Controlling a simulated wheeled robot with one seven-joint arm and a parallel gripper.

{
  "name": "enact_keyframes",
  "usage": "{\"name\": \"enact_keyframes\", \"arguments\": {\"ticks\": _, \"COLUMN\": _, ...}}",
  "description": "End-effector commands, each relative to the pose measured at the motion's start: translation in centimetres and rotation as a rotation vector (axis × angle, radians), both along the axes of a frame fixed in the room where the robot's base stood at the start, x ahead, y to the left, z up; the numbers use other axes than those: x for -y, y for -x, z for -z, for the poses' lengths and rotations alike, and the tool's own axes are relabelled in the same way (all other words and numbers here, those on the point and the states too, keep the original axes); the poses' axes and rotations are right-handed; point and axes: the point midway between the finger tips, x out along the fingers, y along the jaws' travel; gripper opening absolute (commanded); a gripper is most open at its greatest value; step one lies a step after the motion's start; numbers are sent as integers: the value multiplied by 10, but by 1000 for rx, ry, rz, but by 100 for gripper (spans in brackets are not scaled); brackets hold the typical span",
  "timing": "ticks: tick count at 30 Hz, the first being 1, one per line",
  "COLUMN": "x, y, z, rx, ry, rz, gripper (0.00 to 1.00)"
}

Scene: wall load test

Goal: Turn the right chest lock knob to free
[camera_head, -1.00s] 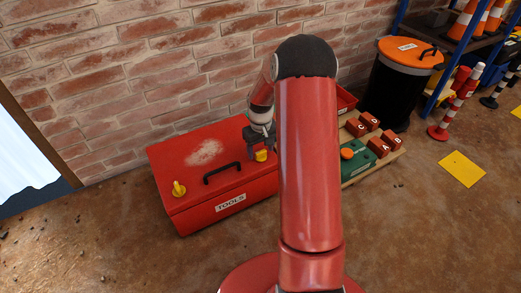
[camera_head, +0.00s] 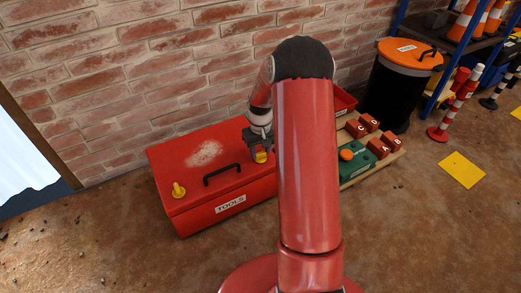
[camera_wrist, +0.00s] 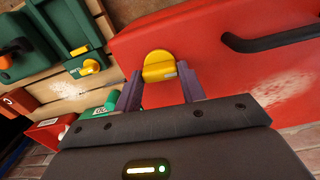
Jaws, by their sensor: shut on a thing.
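The red chest (camera_head: 190,205) labelled TOOLS stands on the floor against the brick wall, lid shut, with a black handle (camera_head: 222,174) on top. Its right lock knob (camera_head: 261,157) is yellow and sits at the lid's right front; in the wrist view the same knob (camera_wrist: 159,67) shows between my fingertips. My gripper (camera_wrist: 159,82) is shut on this knob, one finger on each side. The knob's underside and any lock marking are hidden. The left lock knob (camera_head: 178,190), also yellow, stands free near the lid's left front corner.
Right of the chest lies a wooden board (camera_head: 375,168) with a green box (camera_head: 355,160), an orange button and several red blocks. A black bin (camera_head: 398,92) with an orange lid stands farther right. A yellow floor plate (camera_head: 461,169) lies at right. The floor in front is clear.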

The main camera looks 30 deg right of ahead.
Motion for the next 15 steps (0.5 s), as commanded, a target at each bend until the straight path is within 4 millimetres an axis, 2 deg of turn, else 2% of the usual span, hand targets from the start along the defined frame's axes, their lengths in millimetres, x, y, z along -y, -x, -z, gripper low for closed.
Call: {"name": "enact_keyframes", "arguments": {"ticks": 15, "x": -1, "y": -1, "z": -1, "rx": 1, "ry": 1, "rz": 431, "gripper": 17}}
